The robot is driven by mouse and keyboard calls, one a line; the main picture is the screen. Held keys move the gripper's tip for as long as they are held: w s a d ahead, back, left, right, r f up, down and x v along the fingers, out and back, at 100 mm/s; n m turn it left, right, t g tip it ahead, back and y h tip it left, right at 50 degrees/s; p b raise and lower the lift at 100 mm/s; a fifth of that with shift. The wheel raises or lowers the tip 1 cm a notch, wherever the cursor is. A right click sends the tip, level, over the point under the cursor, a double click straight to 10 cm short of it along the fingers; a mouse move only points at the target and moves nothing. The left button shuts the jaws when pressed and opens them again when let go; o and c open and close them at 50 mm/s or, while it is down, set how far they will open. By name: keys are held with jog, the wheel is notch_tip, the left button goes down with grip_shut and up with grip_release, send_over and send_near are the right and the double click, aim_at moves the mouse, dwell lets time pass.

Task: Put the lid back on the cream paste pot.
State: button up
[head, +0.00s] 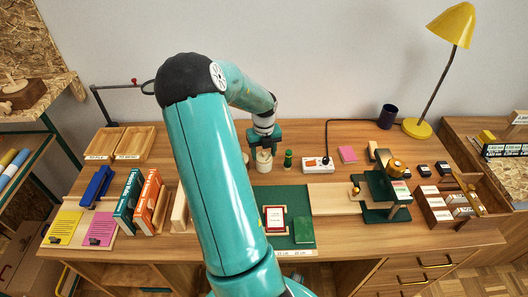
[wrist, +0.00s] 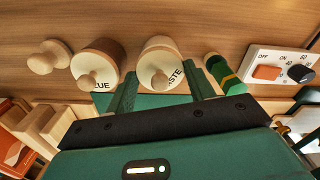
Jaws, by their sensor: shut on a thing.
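The cream paste pot (head: 264,166) stands on the desk under my gripper in the head view. In the wrist view the cream paste pot (wrist: 160,42) shows behind a round pale lid (wrist: 152,66) lettered "STE" with a wooden knob. My gripper (wrist: 163,78) has one green finger on each side of this lid and is shut on it. The lid lines up with the pot; I cannot tell whether it is fully seated. My gripper (head: 266,146) hides the pot's top in the head view.
A brown-sided glue pot (wrist: 105,47) and a small wooden knobbed piece (wrist: 50,56) stand left of the paste pot. A green peg-like piece (head: 288,159) and a switch box (head: 318,164) stand close on the right. A green mat (head: 268,196) lies in front.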

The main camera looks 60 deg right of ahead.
jog(key=o, duration=1.5)
jog(key=shift+r, duration=3.5)
grip_shut()
jog(key=shift+f, duration=0.95)
